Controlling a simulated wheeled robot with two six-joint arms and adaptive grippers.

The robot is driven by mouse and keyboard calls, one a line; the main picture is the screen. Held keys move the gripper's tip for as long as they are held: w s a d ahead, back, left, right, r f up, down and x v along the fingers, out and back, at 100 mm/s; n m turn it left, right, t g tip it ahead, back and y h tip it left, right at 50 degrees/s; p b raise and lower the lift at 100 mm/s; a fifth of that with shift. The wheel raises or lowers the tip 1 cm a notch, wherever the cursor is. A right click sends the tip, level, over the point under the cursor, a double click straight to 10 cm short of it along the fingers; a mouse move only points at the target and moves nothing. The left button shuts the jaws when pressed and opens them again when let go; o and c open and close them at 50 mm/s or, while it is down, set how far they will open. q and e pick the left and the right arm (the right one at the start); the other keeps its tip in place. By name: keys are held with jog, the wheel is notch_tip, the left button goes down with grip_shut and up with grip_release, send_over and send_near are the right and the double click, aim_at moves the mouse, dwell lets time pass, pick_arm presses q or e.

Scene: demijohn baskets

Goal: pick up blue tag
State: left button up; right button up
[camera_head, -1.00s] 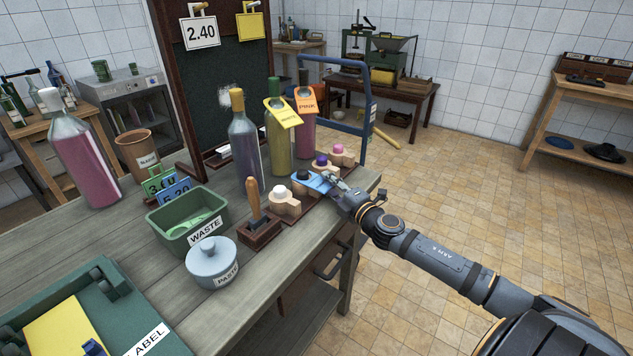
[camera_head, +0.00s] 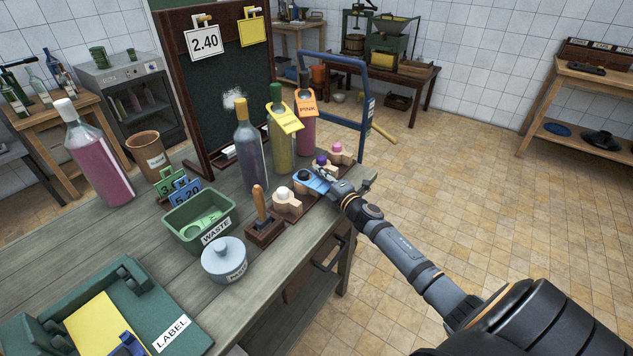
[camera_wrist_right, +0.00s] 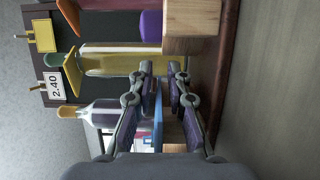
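The blue tag (camera_head: 312,183) lies by the dark knob on the wooden stopper rack (camera_head: 322,203) near the table's right edge. My right gripper (camera_head: 330,184) is at its right-hand end, low over the rack. In the right wrist view, the blue tag (camera_wrist_right: 158,118) shows as a thin edge-on strip between the two fingers of the right gripper (camera_wrist_right: 160,75). A gap shows between the fingertips, and the tag lies closer to the left-hand finger. Contact cannot be made out. My left gripper is out of view.
Bottles with yellow (camera_head: 285,118) and orange (camera_head: 306,103) tags stand behind the rack. A wooden-handled stamp (camera_head: 262,215), a paste jar (camera_head: 224,260) and a green waste bin (camera_head: 190,230) stand to the left. A blue frame (camera_head: 364,115) rises at the table's far edge. The floor at right is clear.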

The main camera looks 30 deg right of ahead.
grip_shut()
notch_tip(320, 180, up, 10)
jog(key=p, duration=0.9)
dwell(0.7)
